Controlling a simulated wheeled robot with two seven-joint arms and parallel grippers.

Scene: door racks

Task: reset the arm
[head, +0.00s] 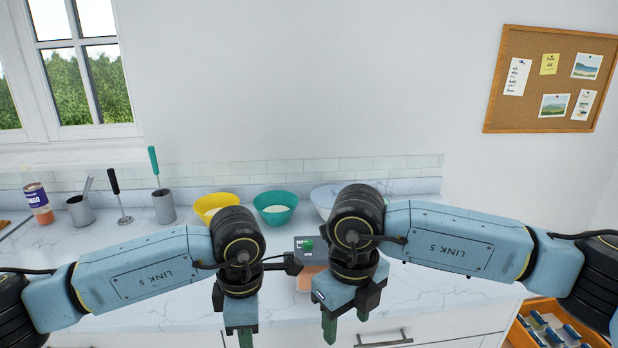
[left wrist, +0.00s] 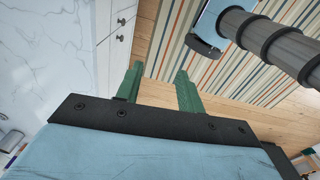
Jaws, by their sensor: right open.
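My left gripper (head: 240,335) hangs pointing down at the front edge of the counter. In the left wrist view its two green fingers (left wrist: 157,72) are apart with nothing between them, above a wooden floor. My right gripper (head: 346,322) also points down by the counter's front edge. Its green fingers are apart and nothing is seen between them. Both arms are bent inward, with the two wrists close to each other in front of the counter.
On the marble counter (head: 130,260) stand a yellow bowl (head: 212,205), a teal bowl (head: 275,212), a pale bowl (head: 322,197), grey utensil cups (head: 164,206) and a bottle (head: 38,203). A grey box with a green top spot (head: 310,258) sits between my wrists. A wooden open tray (head: 553,309) is lower right.

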